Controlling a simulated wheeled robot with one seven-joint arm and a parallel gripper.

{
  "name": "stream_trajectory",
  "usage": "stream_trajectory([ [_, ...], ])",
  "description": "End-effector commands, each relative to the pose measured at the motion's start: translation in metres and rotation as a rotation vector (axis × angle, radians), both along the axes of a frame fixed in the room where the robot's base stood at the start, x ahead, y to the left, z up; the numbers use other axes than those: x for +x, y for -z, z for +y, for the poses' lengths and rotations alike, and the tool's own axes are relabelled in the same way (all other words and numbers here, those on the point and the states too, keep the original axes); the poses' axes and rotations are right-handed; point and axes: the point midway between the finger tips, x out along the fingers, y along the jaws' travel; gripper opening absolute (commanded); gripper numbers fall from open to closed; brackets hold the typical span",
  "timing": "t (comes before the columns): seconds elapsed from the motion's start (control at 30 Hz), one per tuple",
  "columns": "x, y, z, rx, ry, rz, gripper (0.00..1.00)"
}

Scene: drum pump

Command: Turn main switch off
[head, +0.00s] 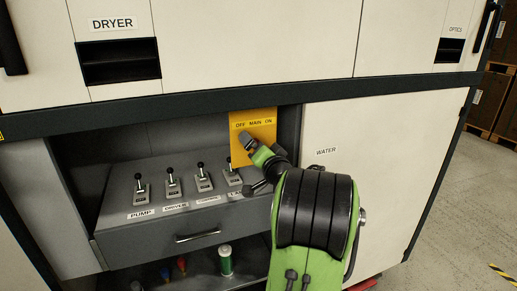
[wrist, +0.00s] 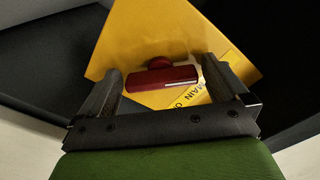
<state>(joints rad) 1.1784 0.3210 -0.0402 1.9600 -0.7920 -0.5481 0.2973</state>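The yellow main switch panel (head: 262,116), lettered OFF MAIN ON, stands at the back right of the recess in the head view. My arm hides its lower part and the switch handle there. In the wrist view the panel (wrist: 135,40) fills the upper middle and carries a red handle (wrist: 160,78) with a round hub behind it. My gripper (wrist: 162,78) is open, with one finger near each end of the handle. I cannot tell whether either finger touches it. In the head view my gripper (head: 249,142) is in front of the panel.
Several small lever switches (head: 172,182) stand on a grey ledge left of my arm, one close beside it. A drawer handle (head: 198,237) sticks out below. The closed WATER door (head: 385,165) is on the right, and a dark beam (head: 180,113) crosses above the recess.

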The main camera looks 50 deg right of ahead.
Motion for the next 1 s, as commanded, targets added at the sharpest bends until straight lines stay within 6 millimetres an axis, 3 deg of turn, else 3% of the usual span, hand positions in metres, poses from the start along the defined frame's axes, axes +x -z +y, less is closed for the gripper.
stream_trajectory([
  [0.17, -0.004, 0.000, 0.002, 0.000, 0.002, -0.001, 1.00],
  [0.27, -0.019, 0.000, 0.010, 0.000, 0.005, -0.002, 1.00],
  [0.7, -0.117, 0.001, 0.073, -0.002, 0.006, -0.002, 1.00],
  [1.0, -0.134, 0.000, 0.085, -0.001, 0.000, -0.001, 1.00],
])
